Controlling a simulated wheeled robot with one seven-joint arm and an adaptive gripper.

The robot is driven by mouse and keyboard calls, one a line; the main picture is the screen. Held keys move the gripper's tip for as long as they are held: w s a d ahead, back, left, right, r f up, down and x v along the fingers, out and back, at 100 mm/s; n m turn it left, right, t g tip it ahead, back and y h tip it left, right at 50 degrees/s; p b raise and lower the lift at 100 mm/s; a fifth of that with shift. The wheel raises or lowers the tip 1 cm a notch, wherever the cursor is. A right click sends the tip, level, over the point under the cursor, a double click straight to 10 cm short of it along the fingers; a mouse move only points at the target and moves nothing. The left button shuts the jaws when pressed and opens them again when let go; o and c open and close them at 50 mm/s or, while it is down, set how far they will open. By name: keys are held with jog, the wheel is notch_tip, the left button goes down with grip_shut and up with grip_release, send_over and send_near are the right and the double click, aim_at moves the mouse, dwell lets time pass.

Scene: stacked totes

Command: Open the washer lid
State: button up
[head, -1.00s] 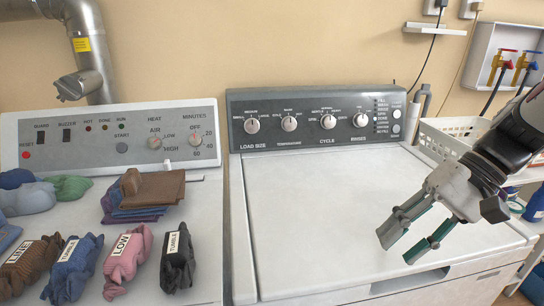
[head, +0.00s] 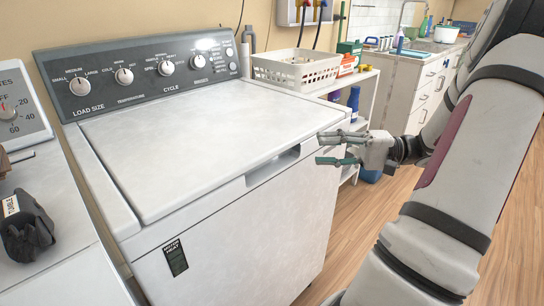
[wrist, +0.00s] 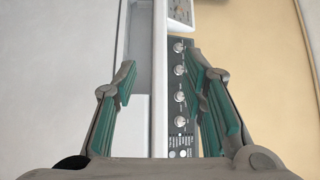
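The washer's white lid (head: 200,120) lies shut on the washer top in the head view. A handle recess (head: 272,167) is cut into the front just under the lid's front edge. My gripper (head: 320,149) is open and empty, at the washer's front right corner, with its green-padded fingers pointing left. In the wrist view, the lid's edge shows as a pale strip (wrist: 160,75) running between my spread fingers (wrist: 162,90), with the grey recess (wrist: 135,70) to its left. I cannot tell whether the fingers touch the washer.
The control panel (head: 150,72) stands along the lid's back. A shelf with a white basket (head: 295,68) and bottles is right of the washer. A dryer with a dark labelled bundle (head: 25,225) is at left.

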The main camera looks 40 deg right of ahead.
aim_at(282, 150)
jog(key=b+x, duration=0.2)
jog(key=x, duration=1)
jog(key=shift+w+a, duration=0.3)
grip_shut()
